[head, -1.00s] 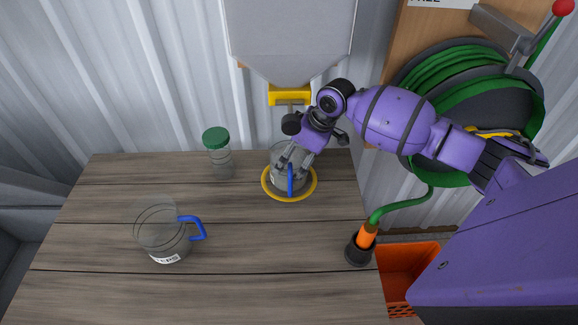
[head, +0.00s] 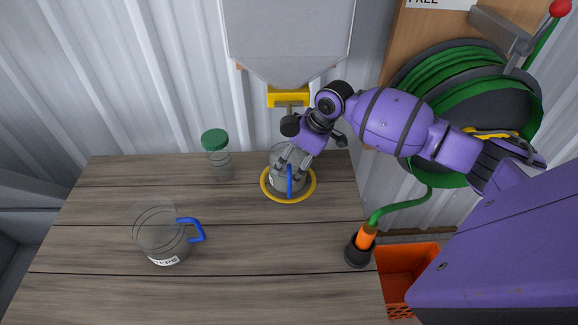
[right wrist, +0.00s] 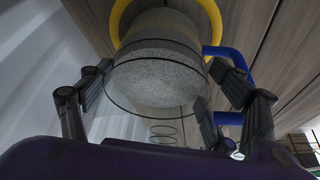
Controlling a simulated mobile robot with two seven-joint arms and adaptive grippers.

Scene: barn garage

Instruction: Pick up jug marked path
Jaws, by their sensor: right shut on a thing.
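A clear jug (head: 277,182) with a blue handle stands inside a yellow ring (head: 313,187) on the wooden table, below a grey hopper. My right gripper (head: 292,168) reaches down over this jug and is shut on it near its top. The right wrist view shows grey grains in the jug (right wrist: 158,75), with my fingers on either side. Its label is not readable. A second clear jug (head: 158,235) with a blue handle stands at the table's left; its white label seems to read "STEPS". My left gripper is not in view.
A clear jar with a green lid (head: 215,141) stands at the table's back. The grey hopper (head: 288,45) with a yellow outlet hangs close above my right gripper. A hose nozzle in a black holder (head: 359,252) is at the right edge. The table's front middle is clear.

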